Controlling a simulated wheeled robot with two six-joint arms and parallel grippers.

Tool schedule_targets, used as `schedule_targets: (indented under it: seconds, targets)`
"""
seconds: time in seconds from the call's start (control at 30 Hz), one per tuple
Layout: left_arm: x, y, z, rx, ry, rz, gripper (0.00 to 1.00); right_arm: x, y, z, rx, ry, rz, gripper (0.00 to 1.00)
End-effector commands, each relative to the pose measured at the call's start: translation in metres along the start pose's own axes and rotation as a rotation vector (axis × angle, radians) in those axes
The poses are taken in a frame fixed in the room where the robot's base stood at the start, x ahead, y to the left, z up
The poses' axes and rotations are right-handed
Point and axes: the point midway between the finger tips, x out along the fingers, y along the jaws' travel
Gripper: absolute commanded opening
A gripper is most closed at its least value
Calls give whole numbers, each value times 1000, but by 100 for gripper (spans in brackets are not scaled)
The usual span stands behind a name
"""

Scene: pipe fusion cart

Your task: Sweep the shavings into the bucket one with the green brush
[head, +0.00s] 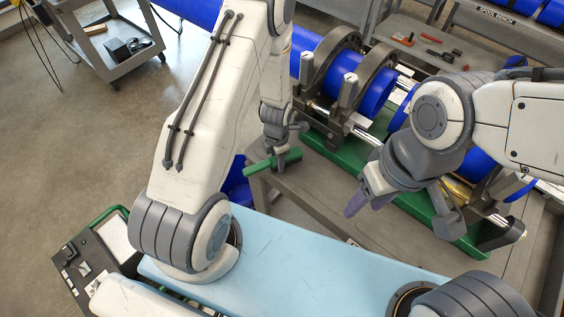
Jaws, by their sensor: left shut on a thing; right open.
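My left gripper (280,158) is shut on the green brush (258,167). It holds the brush at the near left corner of the cart top, and I cannot tell whether the brush touches the surface. A blue bucket (238,187) shows below that corner, mostly hidden behind my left arm. My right gripper (402,214) is open and empty above the near side of the cart, in front of the fusion machine. I cannot make out any shavings; my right arm covers part of the machine.
The pipe fusion machine with blue pipes (376,98) and dark clamp rings stands on a green tray (338,152) on the cart top (305,196). A bench with small tools (428,45) is behind. A grey trolley (112,40) stands at the upper left.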

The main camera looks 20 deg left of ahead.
Motion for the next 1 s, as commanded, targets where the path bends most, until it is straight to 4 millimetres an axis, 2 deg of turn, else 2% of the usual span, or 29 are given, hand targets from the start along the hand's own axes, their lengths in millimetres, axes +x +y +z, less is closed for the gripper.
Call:
schedule_targets:
  seconds: [0.3,1.0]
  targets:
    - [0,22,-7,-3,0,0,0,-4,0,0,-1,0,0,50]
    - [-49,8,-2,0,0,0,0,-38,-3,-2,-7,0,0,50]
